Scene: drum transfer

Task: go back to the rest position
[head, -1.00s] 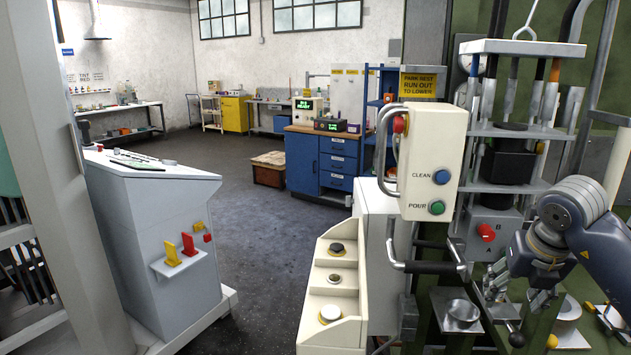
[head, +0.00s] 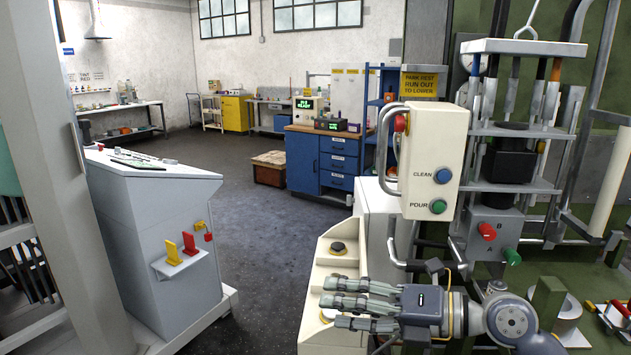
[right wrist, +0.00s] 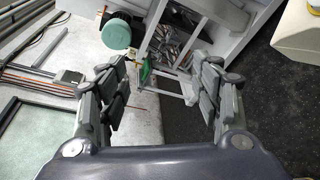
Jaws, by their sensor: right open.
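My right gripper (head: 332,303) is at the bottom centre of the head view, with its fingers spread and pointing left. It is open and empty, in front of the cream stepped panel (head: 318,275), and covers part of it. It also shows open in the right wrist view (right wrist: 160,85), with nothing between the fingers. My right arm comes in from the lower right and hides part of the green bench (head: 590,285). My left gripper is not in view.
A cream box (head: 432,150) with blue and green buttons stands above my right gripper. A grey console (head: 150,240) stands left. Dark floor (head: 255,260) between is clear.

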